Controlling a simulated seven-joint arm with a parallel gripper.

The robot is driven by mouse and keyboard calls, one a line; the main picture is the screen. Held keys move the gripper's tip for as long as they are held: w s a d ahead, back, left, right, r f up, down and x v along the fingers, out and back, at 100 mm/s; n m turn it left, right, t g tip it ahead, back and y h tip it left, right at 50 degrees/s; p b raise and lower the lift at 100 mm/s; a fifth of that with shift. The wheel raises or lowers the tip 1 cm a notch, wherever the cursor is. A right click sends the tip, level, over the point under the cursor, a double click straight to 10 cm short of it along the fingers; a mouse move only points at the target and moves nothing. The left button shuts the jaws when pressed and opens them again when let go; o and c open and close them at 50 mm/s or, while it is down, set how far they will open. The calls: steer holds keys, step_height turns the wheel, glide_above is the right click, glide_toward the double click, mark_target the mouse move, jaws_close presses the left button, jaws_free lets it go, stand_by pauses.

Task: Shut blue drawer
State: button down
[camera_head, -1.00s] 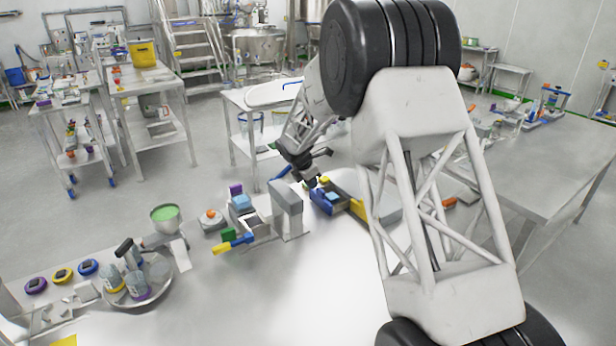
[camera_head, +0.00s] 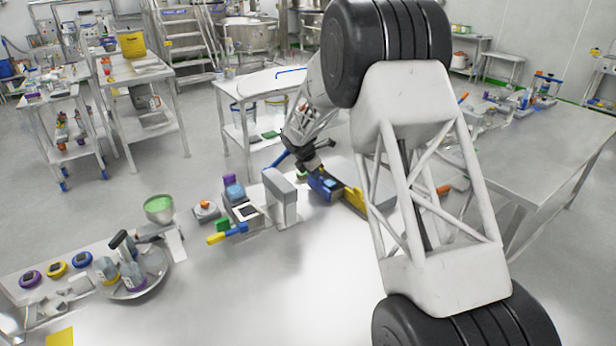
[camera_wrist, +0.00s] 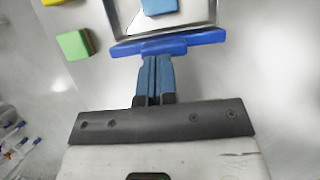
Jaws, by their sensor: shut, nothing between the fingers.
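The blue drawer front (camera_wrist: 170,43) lies across the upper middle of the wrist view. Behind it is a metal-rimmed tray (camera_wrist: 122,18) with a light blue block (camera_wrist: 160,6) in it. My gripper (camera_wrist: 156,60) is shut and empty, its blue fingers pointing at the middle of this front. The fingertips are at or very near the front; I cannot tell whether they touch. In the head view, my gripper (camera_head: 312,164) is just above and behind the blue drawer (camera_head: 323,187). My arm hides part of the area right of it.
A yellow part (camera_head: 355,200) stands right of the drawer, and a grey upright block (camera_head: 281,195) stands left of it. A green block (camera_wrist: 75,44) lies left in the wrist view. The table's front middle (camera_head: 290,290) is clear.

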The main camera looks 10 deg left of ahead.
steer(key=w+d, duration=0.4)
steer(key=shift+w+d+f, duration=0.15)
steer(key=shift+w+d, duration=0.1)
steer(key=shift+d, duration=0.1)
steer(key=v, duration=1)
steer(key=shift+w, duration=0.1)
steer(key=shift+r, duration=0.25)
